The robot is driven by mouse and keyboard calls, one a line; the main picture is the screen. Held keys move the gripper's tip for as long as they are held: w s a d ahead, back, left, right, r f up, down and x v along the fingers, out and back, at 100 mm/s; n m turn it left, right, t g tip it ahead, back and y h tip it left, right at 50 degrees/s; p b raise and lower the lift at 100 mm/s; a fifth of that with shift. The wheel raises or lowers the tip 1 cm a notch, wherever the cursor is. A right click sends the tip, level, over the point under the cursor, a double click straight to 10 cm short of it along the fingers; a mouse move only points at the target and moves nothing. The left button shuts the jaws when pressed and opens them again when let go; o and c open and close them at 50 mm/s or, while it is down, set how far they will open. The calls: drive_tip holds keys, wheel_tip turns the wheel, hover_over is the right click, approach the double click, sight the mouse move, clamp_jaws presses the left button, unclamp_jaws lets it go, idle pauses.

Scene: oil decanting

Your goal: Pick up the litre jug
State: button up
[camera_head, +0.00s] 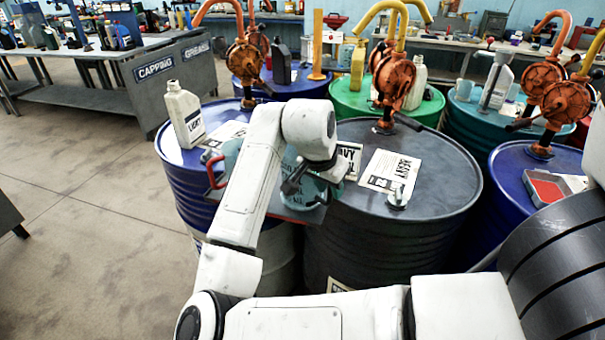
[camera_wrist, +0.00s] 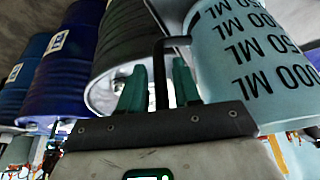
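The litre jug (camera_wrist: 240,60) is a pale blue measuring jug with black ML markings, filling the right of the wrist view. Its dark handle (camera_wrist: 160,75) stands between the two green fingertips of my gripper (camera_wrist: 158,88). Gaps show on both sides of the handle, so the gripper is open around it and not closed on it. In the head view the jug (camera_head: 305,192) is mostly hidden behind my wrist, and my gripper (camera_head: 298,180) is at its side. The jug is over a small dark shelf (camera_head: 290,211) between two drums.
A white bottle (camera_head: 184,115) stands on the blue drum (camera_head: 180,185). The dark drum (camera_head: 440,190) carries a label sheet (camera_head: 390,173) and a pump (camera_head: 393,85) stands behind. Open floor lies left.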

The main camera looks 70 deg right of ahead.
clamp_jaws()
drive_tip(key=shift+r, duration=0.1)
idle(0.4)
